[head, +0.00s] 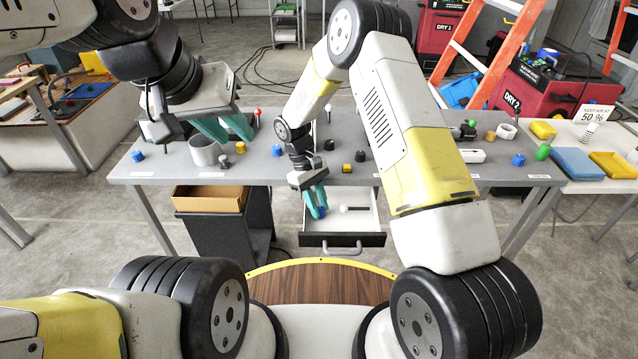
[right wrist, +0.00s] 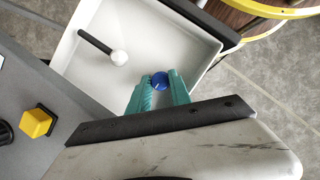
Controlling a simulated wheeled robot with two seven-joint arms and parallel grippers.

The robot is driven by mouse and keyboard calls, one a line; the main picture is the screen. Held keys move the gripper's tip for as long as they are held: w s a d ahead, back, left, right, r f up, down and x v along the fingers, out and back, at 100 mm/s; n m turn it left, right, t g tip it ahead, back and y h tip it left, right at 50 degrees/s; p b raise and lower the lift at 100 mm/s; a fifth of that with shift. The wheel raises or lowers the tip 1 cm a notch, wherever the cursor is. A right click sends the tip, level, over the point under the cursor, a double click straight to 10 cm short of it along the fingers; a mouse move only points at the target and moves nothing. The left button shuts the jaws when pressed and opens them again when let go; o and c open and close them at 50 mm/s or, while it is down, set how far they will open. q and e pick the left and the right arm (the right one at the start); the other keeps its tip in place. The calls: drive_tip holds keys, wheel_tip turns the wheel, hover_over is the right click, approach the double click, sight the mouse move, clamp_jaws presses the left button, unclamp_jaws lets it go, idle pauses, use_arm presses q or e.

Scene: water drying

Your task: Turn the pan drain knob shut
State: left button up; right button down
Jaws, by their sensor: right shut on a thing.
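My right gripper (head: 315,201) is shut on a blue round-headed piece (right wrist: 160,81), held over the open white drawer (head: 368,222). In the right wrist view the teal fingers pinch the piece from both sides; its lower part is hidden between them. My left gripper (head: 224,130) hangs above the left part of the grey table, teal fingers apart and empty, close to a grey cup (head: 203,152). I cannot tell which item is the pan drain knob.
A black stick with a white ball end (right wrist: 118,57) lies in the drawer. The grey table (head: 275,172) holds several small pieces, including a yellow block (right wrist: 36,123). A cardboard box (head: 208,203) stands below left. Red machines (head: 545,100) and orange ladders (head: 497,60) stand behind.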

drive_tip(key=c, duration=1.5)
unclamp_jaws()
drive_tip(key=shift+o, duration=0.2)
drive_tip(key=shift+r, duration=0.1)
drive_tip(key=v, duration=0.7)
drive_tip(key=shift+r, duration=0.35)
drive_tip(key=shift+w+a, duration=0.1)
